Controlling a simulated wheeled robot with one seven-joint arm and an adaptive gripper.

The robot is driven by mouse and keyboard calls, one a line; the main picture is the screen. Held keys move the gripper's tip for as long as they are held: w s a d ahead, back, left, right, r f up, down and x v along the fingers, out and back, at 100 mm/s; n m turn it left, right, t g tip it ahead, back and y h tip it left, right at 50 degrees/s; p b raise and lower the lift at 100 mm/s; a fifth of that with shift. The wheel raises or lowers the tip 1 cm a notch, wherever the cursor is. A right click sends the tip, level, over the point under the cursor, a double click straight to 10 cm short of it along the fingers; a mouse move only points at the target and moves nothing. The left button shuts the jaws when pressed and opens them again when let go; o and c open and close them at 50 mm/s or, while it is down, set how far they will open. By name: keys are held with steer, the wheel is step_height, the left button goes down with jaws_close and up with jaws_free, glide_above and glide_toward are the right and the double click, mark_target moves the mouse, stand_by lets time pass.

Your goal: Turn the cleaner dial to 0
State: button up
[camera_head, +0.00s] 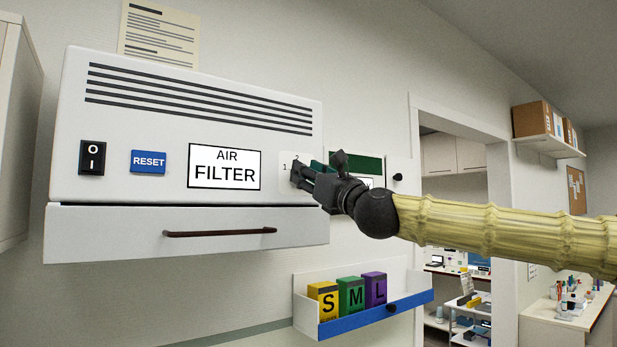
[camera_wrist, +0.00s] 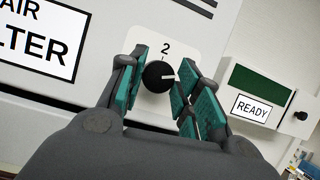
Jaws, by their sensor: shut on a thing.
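The cleaner dial (camera_wrist: 157,77) is a round black knob on a white plate on the front of the air filter box (camera_head: 110,126). In the wrist view its white pointer mark points right, and a "2" is printed above it. My gripper (camera_head: 303,178) is at the dial, with teal-padded fingers on either side of it, shut on it. Other numbers are hidden.
Left of the dial are an AIR FILTER label (camera_head: 225,184), a blue RESET button (camera_head: 148,161) and a black rocker switch (camera_head: 93,157). A green panel with a READY label (camera_wrist: 252,109) is close on the right. A rack (camera_head: 306,326) with S, M, L boxes hangs below.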

steer(key=n+g+b, duration=0.1)
steer(key=n+g, duration=0.2)
steer(key=n, duration=0.5)
steer(key=n+g+y+b, duration=0.1)
steer(key=n+g, duration=0.2)
steer(key=n, duration=0.6)
steer(key=r+n+g+b, duration=0.1)
steer(key=n+g, duration=0.2)
steer(key=n, duration=0.5)
steer(key=shift+w+d+g, duration=0.25)
steer(key=shift+d+g, duration=0.05)
steer(key=shift+d, duration=0.05)
steer(key=shift+n, duration=0.3)
steer(key=o, duration=0.8)
steer(key=shift+o, duration=1.1)
steer(key=shift+w+a+f, duration=0.15)
